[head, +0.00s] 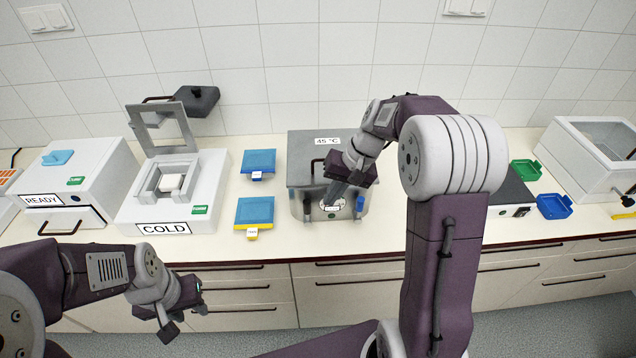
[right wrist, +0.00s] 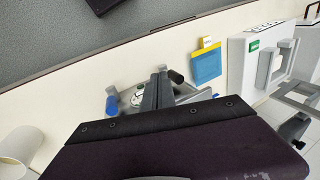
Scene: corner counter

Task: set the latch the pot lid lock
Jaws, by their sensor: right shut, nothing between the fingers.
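The pot (head: 297,205) is a steel box-shaped vessel with a flat grey lid (head: 305,172), marked 45 °C, lying on top. A blue-tipped lever (head: 360,203) is at its front right and a dark-tipped one (head: 307,209) at its front left. In the right wrist view the blue tip (right wrist: 112,105) and dark tip (right wrist: 176,77) flank a round white dial (right wrist: 137,99). My right gripper (head: 331,197) is shut and empty at the pot's front, between the levers; contact is unclear. It partly hides the lid. My left gripper (head: 185,319) hangs open and empty before the counter.
Two blue trays (head: 254,212) lie left of the pot, beside the white COLD unit (head: 215,170) with its raised frame. The READY box (head: 105,165) is further left. Green (head: 525,170) and blue (head: 554,207) trays and a clear-topped box (head: 590,170) stand right.

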